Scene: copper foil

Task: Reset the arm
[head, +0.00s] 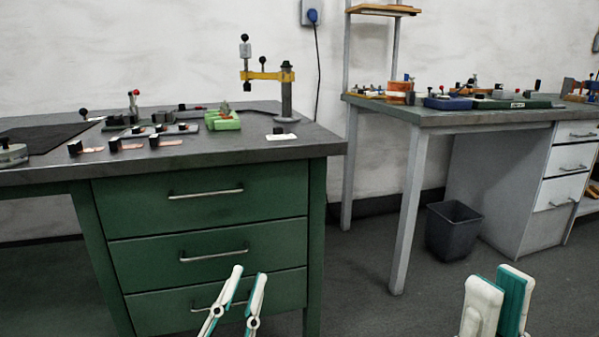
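My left gripper (250,273) shows at the bottom centre of the head view, in front of the green drawers. Its two white and teal fingers stand apart with nothing between them. My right gripper (499,284) is at the bottom right, over the dark floor. Its two fingers point up and overlap in this view, so the gap between them is hidden. No object shows in it. Both grippers are low and well apart from each other. My arm links are mostly out of frame.
A workbench (318,143) with green drawers (210,240) stands at the left, carrying a yellow-armed press (287,95), a green block (222,120) and several black-knobbed pieces. A second bench (450,117) stands at the right, with a dark bin (453,232) below. Floor between is clear.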

